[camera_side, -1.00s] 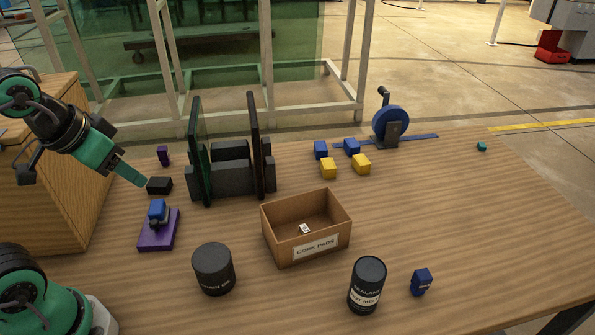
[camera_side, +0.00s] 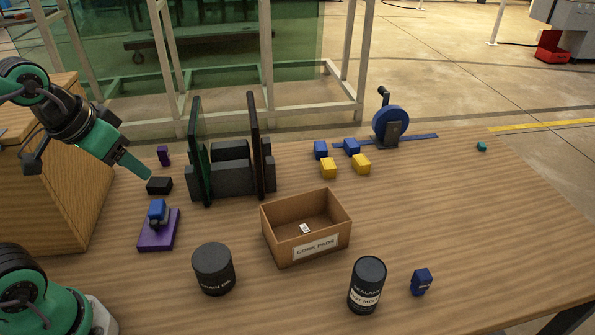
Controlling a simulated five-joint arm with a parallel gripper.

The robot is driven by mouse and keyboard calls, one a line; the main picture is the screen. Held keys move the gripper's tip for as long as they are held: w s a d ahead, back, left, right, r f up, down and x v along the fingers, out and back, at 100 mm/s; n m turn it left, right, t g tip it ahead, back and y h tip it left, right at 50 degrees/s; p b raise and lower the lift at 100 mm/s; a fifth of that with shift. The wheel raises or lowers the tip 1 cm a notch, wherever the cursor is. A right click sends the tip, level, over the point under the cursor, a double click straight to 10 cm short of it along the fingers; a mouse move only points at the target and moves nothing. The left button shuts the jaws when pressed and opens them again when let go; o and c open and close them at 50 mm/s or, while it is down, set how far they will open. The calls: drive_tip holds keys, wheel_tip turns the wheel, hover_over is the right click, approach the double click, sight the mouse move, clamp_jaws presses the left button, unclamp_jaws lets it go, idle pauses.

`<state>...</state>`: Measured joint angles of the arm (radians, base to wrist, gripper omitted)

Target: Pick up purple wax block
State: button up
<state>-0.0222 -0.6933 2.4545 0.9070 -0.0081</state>
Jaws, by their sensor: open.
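A small purple block (camera_side: 163,156), which looks like the wax block, stands upright on the wooden table at the left, behind a black block (camera_side: 159,186). My gripper (camera_side: 147,175) comes in from the left with its green finger pointing down and right. Its tip is near the black block, in front of and a little left of the purple block in the picture. The gripper is open and holds nothing visible. Its second finger is hard to make out.
A flat purple pad (camera_side: 156,243) carries a blue item (camera_side: 157,211). A dark rack with upright panels (camera_side: 202,165) stands right of the purple block. The cork pads box (camera_side: 297,256) and a dark canister (camera_side: 213,270) sit nearer. A wooden cabinet (camera_side: 60,205) is at left.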

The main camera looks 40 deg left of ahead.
drive_tip(key=w+a+r+n+g, duration=0.2)
drive_tip(key=w+a, duration=0.4)
drive_tip(key=w, duration=0.4)
drive_tip(key=n+g, duration=0.3)
drive_tip(key=n, duration=0.3)
hover_over(162, 147)
drive_tip(key=f, duration=1.8)
drive_tip(key=shift+d, duration=0.25)
drive_tip(key=shift+a+f+n, duration=0.25)
drive_tip(key=shift+f+n, duration=0.05)
drive_tip(key=shift+f, duration=0.05)
drive_tip(key=shift+f, duration=0.1)
drive_tip(key=shift+f, duration=1.2)
drive_tip(key=shift+f, duration=0.1)
